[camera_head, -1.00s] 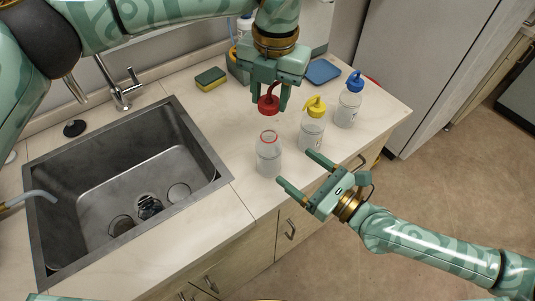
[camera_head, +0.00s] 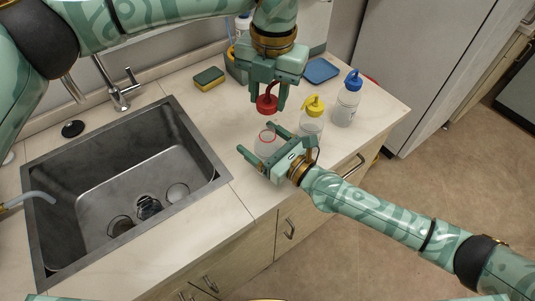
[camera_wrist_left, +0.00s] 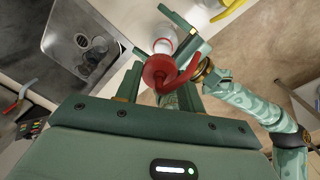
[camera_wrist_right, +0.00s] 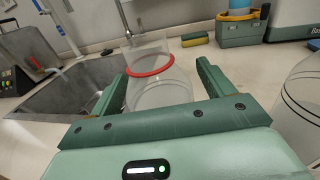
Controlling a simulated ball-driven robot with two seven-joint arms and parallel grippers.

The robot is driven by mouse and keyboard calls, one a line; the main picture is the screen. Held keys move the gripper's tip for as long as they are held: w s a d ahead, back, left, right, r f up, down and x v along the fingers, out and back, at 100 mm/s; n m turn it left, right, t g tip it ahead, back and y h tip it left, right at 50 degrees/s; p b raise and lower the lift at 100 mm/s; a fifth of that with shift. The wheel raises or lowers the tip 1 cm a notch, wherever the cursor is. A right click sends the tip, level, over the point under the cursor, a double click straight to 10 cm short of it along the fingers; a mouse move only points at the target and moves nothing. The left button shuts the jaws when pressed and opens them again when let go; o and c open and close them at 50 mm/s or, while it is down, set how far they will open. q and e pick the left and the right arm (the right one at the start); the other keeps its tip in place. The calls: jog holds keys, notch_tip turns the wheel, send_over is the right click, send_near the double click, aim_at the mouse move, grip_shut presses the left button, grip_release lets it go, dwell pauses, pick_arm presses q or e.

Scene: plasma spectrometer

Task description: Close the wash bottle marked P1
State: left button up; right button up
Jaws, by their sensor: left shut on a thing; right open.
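My left gripper (camera_head: 266,107) is shut on a red cap (camera_head: 267,101) with a bent spout and holds it above the open bottle. The cap also shows in the left wrist view (camera_wrist_left: 160,72). The open clear wash bottle (camera_head: 265,146) has a red ring at its neck and stands upright on the counter. My right gripper (camera_head: 257,137) is open, with its fingers on either side of this bottle. In the right wrist view the bottle (camera_wrist_right: 160,90) is between the fingers; I cannot tell whether they touch it. No P1 mark is readable.
A yellow-capped bottle (camera_head: 312,115) stands close to the right, beside my right gripper. A blue-capped bottle (camera_head: 346,105) stands farther right. The sink (camera_head: 120,190) lies to the left. A sponge (camera_head: 209,79) and a blue tray (camera_head: 321,70) are at the back.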

aim_at(268, 130)
jog(key=c, duration=1.5)
pick_arm(q)
jog(key=shift+f, duration=2.45)
jog(key=shift+f, duration=0.9)
jog(key=shift+f, duration=0.55)
